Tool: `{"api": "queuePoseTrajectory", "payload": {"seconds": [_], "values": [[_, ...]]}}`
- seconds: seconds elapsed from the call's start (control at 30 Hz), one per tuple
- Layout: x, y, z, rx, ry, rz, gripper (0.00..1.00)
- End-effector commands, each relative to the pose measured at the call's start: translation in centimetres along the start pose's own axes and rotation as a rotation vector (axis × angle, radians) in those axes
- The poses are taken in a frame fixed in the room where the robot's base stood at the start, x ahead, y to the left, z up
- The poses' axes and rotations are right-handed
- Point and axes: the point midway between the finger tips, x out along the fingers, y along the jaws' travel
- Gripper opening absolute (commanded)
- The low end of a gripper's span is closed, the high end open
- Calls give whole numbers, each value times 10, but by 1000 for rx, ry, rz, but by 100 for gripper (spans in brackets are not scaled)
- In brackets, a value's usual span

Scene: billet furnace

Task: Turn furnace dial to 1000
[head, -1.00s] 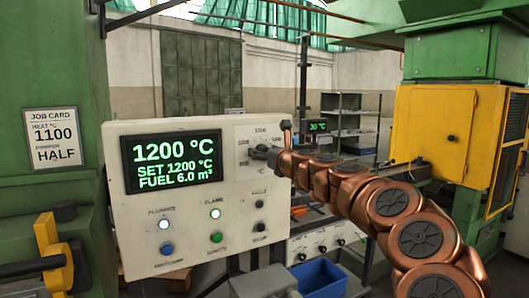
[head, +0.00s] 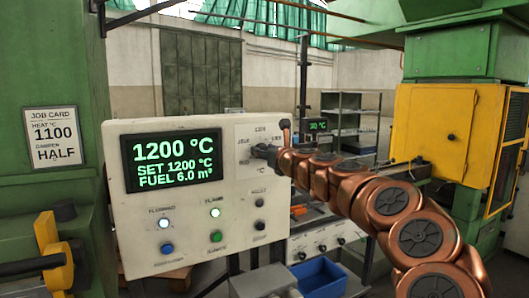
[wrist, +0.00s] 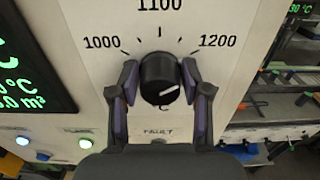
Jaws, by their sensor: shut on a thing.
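The black furnace dial (wrist: 161,78) sits on the pale control panel (head: 120,232). The marks read 1000 on the left, 1100 at the top and 1200 on the right. My gripper (wrist: 160,88) is shut on the dial, one finger on each side. In the head view my gripper (head: 265,153) is at the panel's upper right and hides most of the dial. The panel display (head: 172,161) reads 1200 °C, SET 1200 °C and FUEL 6.0 m³.
Lit lamps and buttons sit below the display. A yellow lever (head: 53,252) is at lower left, a blue bin (head: 322,278) below the panel, and a yellow cabinet (head: 440,135) at right.

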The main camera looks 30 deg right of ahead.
Motion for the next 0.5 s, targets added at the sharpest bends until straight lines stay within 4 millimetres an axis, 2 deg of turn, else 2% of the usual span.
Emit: {"api": "queuePoseTrajectory", "payload": {"seconds": [0.27,0.5], "values": [[0,1,-1,-150,0,0,12],[0,2,-3,-367,0,0,12]]}}
